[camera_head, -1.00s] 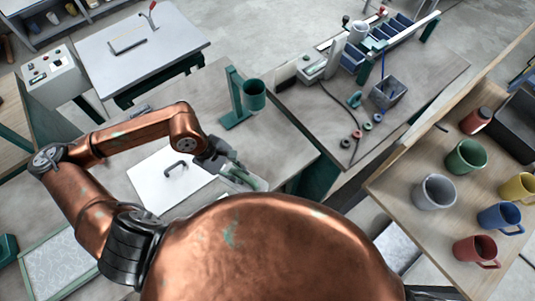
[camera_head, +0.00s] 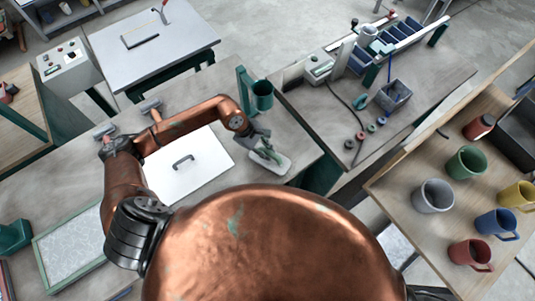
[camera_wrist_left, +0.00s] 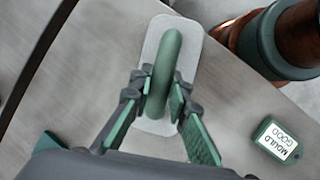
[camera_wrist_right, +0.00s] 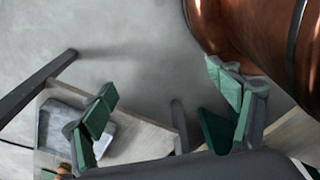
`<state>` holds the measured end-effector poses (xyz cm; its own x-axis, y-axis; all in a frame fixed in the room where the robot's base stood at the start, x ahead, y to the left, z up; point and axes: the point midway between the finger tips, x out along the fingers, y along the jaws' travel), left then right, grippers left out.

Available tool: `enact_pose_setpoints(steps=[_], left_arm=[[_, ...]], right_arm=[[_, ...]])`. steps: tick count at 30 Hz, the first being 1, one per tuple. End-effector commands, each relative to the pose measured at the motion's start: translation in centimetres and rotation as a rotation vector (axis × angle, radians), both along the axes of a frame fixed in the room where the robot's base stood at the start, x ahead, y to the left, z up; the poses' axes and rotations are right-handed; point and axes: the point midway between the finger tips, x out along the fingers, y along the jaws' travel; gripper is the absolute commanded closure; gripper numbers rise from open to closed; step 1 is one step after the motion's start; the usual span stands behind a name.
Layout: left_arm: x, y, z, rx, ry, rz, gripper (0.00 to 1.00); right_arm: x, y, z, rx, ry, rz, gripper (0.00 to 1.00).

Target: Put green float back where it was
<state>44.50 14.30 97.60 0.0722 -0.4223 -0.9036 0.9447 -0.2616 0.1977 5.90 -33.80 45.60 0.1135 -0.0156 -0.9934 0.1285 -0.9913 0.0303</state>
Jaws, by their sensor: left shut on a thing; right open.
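The green float is a pale rounded plate (camera_head: 283,166) with a green arched handle (camera_wrist_left: 168,62). In the head view it is near the right end of the middle bench, right of the white lidded panel (camera_head: 205,168). It lies flat to the bench top; I cannot tell whether it touches. My left gripper (camera_head: 264,147) is shut on its handle, with a finger on each side in the left wrist view (camera_wrist_left: 160,92). My right gripper (camera_wrist_right: 168,108) is open and empty in the right wrist view; it is hidden in the head view.
A green cup holder on a stand (camera_head: 262,97) is behind the float. A tag reading "MOULD GOOD" (camera_wrist_left: 278,140) lies beside it in the left wrist view. Several mugs, one of them green (camera_head: 466,163), stand on the right table. A framed tray (camera_head: 70,248) is at left.

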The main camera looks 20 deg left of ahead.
Motion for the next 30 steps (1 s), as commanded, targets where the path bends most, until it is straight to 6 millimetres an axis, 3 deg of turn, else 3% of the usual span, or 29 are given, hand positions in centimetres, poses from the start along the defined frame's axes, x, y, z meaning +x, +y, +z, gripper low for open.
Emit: enact_pose_setpoints(steps=[8, 20, 21, 27, 30], left_arm=[[0.2, -0.2, -3.1, -0.002, 0.002, 0.001, 1.00], [0.2, -0.1, -3.8, 0.000, 0.000, -0.001, 1.00], [0.2, -0.1, -3.7, 0.001, 0.002, -0.001, 0.81], [0.2, -0.1, -3.6, 0.001, 0.002, -0.001, 0.68], [0.2, -0.1, -3.6, 0.001, 0.002, -0.001, 0.67]], right_arm=[[-1.6, 0.1, 1.4, 0.001, 0.019, -0.004, 0.18], [-1.4, -0.2, 0.9, -0.002, 0.018, -0.003, 0.18], [-1.3, -0.2, 1.0, -0.003, 0.017, -0.002, 0.18], [-1.2, -0.4, 1.1, -0.004, 0.016, -0.001, 0.18], [-1.2, -0.4, 1.1, -0.005, 0.014, -0.001, 0.18]])
